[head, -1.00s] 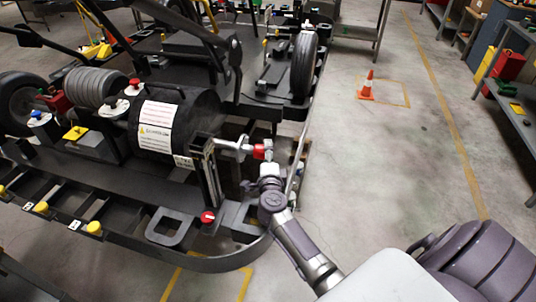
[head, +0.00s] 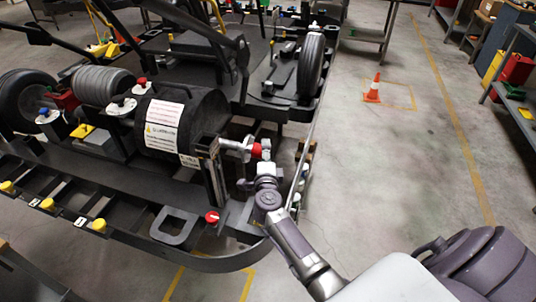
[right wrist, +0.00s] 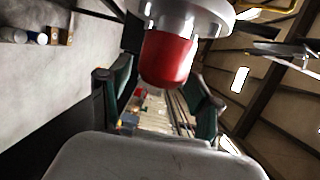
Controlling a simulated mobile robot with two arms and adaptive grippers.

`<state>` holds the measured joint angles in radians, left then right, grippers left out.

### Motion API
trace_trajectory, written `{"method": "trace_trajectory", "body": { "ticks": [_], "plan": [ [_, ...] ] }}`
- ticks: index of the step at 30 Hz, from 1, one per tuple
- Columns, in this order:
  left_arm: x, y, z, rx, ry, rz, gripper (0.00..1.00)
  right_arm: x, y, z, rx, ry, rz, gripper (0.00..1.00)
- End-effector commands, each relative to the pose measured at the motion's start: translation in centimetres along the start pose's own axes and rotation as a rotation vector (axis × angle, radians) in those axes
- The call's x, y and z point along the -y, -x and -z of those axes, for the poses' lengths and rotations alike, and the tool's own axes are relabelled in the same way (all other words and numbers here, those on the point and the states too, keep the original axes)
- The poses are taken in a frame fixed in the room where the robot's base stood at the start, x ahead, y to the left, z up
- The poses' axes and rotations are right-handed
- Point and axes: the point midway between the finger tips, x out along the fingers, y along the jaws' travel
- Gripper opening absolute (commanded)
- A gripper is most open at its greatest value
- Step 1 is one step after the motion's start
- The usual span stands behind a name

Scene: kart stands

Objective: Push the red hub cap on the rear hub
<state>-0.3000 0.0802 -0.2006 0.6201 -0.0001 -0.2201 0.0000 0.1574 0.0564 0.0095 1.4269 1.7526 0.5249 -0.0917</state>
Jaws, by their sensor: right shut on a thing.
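The red hub cap (head: 256,150) is at the outer end of the silver rear hub (head: 234,146), which sticks out to the right from the kart's rear. In the right wrist view the red cap (right wrist: 167,60) lies in line with the silver hub flange (right wrist: 190,14), with its upper end against it or very close. How far the cap is on the hub cannot be told. My right gripper (head: 265,154) is shut on the red cap; in the wrist view its green-padded fingers (right wrist: 157,95) stand either side. My left gripper is not in view.
A black upright bracket (head: 212,172) stands just left of the hub, and a curved black bumper (head: 220,263) runs below. A red knob (head: 212,217) sits on the frame. Clear floor lies to the right, with an orange cone (head: 373,90) farther back.

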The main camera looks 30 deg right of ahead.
Motion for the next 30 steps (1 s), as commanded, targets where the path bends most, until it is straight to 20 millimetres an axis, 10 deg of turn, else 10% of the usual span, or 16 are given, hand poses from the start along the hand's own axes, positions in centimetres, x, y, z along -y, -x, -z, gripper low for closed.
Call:
{"method": "trace_trajectory", "body": {
  "ticks": [14, 15, 19, 30],
  "plan": [
    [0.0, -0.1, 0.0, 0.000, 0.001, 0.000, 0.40, 0.0, -0.4, -1.2, 0.000, 0.000, 0.000, 0.22],
    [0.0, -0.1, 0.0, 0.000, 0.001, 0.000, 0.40, 0.0, -0.4, -1.2, 0.000, 0.000, 0.000, 0.67],
    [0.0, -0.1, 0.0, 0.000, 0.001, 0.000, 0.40, 0.0, -0.4, -1.1, 0.000, 0.000, 0.000, 0.88],
    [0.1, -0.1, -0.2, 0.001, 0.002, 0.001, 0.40, -0.1, -0.2, -1.1, 0.000, 0.000, -0.001, 0.93]
  ]
}}
